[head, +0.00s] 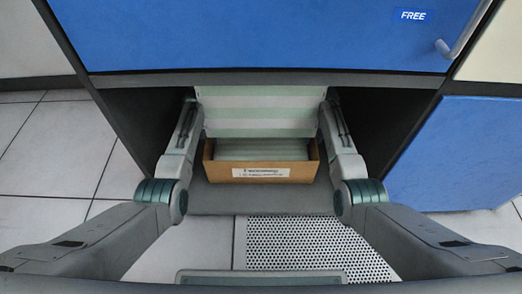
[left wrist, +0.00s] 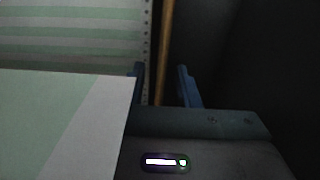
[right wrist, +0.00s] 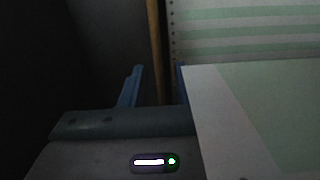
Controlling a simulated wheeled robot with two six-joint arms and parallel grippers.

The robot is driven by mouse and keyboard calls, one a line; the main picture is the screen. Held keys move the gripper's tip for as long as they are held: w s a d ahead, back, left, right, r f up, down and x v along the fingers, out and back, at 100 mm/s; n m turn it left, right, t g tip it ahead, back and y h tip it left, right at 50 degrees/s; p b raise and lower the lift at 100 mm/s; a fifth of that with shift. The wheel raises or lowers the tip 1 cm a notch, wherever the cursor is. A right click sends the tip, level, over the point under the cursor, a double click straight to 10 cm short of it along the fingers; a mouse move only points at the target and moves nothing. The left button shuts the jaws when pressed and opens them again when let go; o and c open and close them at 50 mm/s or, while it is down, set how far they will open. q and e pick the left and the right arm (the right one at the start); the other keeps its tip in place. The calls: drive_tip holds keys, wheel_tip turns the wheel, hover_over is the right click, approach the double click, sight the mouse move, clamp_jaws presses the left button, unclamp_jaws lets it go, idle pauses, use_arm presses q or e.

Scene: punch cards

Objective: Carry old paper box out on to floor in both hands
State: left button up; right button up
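The old paper box (head: 262,174) is an open brown cardboard box with a white label on its front. It sits upright on the floor of a dark compartment, with green-and-white striped paper (head: 260,112) in it. My arms reach in along both sides of it. In the left wrist view, my left gripper (left wrist: 163,85) is open, its blue fingers apart on either side of a thin brown box wall (left wrist: 166,45). In the right wrist view, my right gripper (right wrist: 158,85) is open likewise around the opposite wall (right wrist: 154,45). In the head view the fingertips are hard to make out.
A blue panel marked FREE (head: 270,35) hangs above the compartment. Dark side walls stand left and right of my arms. A grey ledge (head: 262,200) lies before the box. Beyond it are a perforated floor panel (head: 310,245) and pale floor tiles (head: 50,150) with clear room.

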use_arm(q)
clamp_jaws()
use_arm(e)
clamp_jaws()
use_arm(q)
drive_tip(key=shift+r, duration=0.2)
use_arm(e)
drive_tip(key=shift+r, duration=0.2)
use_arm(q)
drive_tip(key=shift+r+p, duration=0.1)
drive_tip(key=shift+p, duration=0.2)
use_arm(e)
drive_tip(key=shift+r, duration=0.1)
